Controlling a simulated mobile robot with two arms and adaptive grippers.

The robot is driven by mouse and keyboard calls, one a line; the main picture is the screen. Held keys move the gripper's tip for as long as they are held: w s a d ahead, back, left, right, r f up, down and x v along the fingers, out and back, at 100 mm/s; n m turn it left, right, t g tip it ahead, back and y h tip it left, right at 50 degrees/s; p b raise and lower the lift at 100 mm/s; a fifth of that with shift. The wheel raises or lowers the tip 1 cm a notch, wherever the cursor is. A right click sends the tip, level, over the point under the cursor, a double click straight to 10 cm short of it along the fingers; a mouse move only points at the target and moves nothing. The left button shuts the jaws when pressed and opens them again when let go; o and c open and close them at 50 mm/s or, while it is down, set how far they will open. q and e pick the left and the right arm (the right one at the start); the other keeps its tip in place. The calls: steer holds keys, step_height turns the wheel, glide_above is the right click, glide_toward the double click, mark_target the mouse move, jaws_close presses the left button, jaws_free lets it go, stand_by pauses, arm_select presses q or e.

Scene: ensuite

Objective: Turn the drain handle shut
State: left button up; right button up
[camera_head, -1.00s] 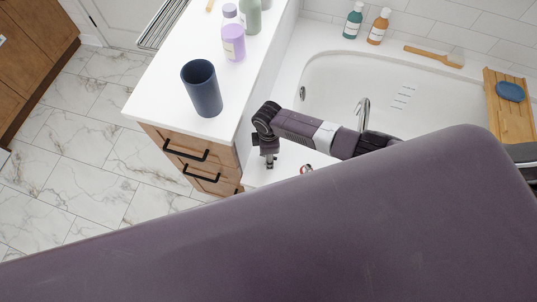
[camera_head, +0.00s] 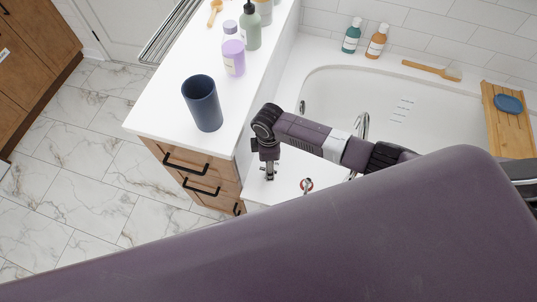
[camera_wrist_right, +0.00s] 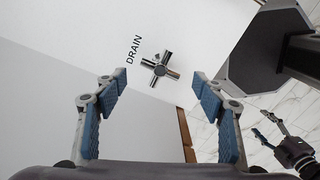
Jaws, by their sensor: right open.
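The drain handle is a chrome cross-shaped knob (camera_wrist_right: 160,69) beside the printed word DRAIN on the white tub deck, in the right wrist view. My right gripper (camera_wrist_right: 157,88) is open and empty, and the handle shows beyond and between its blue-padded fingertips, apart from them. In the head view my right gripper (camera_head: 268,172) points down over the deck corner near the cabinet, hiding what is under it. My left gripper (camera_wrist_right: 280,130) shows at the right of the right wrist view, fingers apart and empty, away from the handle; the head view does not show it.
A second tap handle with a red ring (camera_head: 307,185) and a chrome spout (camera_head: 361,125) stand close to my right arm. The white tub (camera_head: 330,90) lies behind. A counter (camera_head: 165,120) with a dark blue cup (camera_head: 202,103) and several bottles stands left.

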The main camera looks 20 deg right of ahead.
step_height(320, 180, up, 7)
steer(key=shift+f, duration=0.15)
steer(key=shift+s+f, duration=0.1)
stand_by(0.6)
